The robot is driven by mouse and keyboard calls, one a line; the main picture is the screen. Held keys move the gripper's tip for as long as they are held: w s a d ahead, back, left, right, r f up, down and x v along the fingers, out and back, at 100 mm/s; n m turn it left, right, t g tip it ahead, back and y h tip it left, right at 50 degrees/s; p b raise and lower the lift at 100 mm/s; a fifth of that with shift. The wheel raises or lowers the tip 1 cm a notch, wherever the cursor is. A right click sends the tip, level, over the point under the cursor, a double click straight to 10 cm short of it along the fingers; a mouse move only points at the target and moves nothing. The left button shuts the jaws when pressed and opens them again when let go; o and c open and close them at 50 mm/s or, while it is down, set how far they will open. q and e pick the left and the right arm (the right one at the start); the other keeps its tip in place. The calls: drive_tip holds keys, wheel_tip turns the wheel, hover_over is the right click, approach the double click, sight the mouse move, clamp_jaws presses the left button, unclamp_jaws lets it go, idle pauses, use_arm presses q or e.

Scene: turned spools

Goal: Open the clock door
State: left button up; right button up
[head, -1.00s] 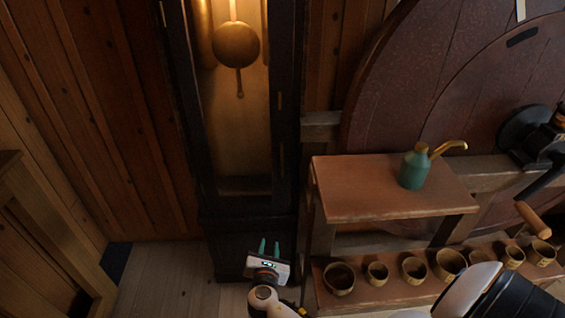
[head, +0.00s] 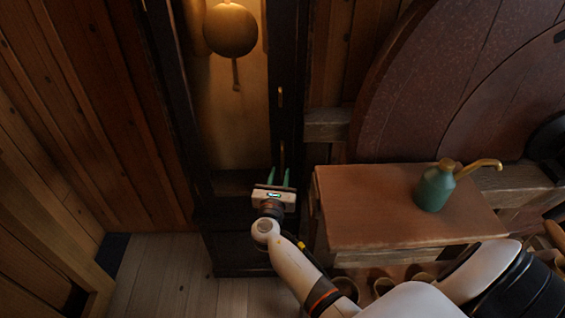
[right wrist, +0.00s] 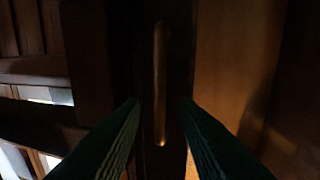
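The tall dark clock (head: 287,60) stands against the wall, its door (head: 285,120) framing a lit inside with a round brass pendulum (head: 230,30). The door looks shut. A slim upright brass handle (head: 282,153) sits low on the door's right-hand stile. It also shows in the right wrist view (right wrist: 160,85), upright between my fingers. My right gripper (head: 279,176) is open, its two green fingers pointing at the door just below and in front of the handle. In the right wrist view the fingertips (right wrist: 158,103) lie either side of the handle; contact is not visible. My left gripper is out of view.
A wooden bench (head: 395,215) with a green oil can (head: 436,188) stands right of the clock, close to my right arm. Cups on a lower shelf are partly hidden by that arm. Bare floor (head: 165,275) lies to the left.

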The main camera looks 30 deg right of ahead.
sight(282, 166)
drive_tip(key=x, duration=0.4)
drive_tip(key=shift+w+d, duration=0.45)
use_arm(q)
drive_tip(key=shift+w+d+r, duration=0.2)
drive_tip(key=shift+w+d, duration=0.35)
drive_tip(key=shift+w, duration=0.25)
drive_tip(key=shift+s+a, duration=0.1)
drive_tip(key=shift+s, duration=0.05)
use_arm(e)
clamp_jaws()
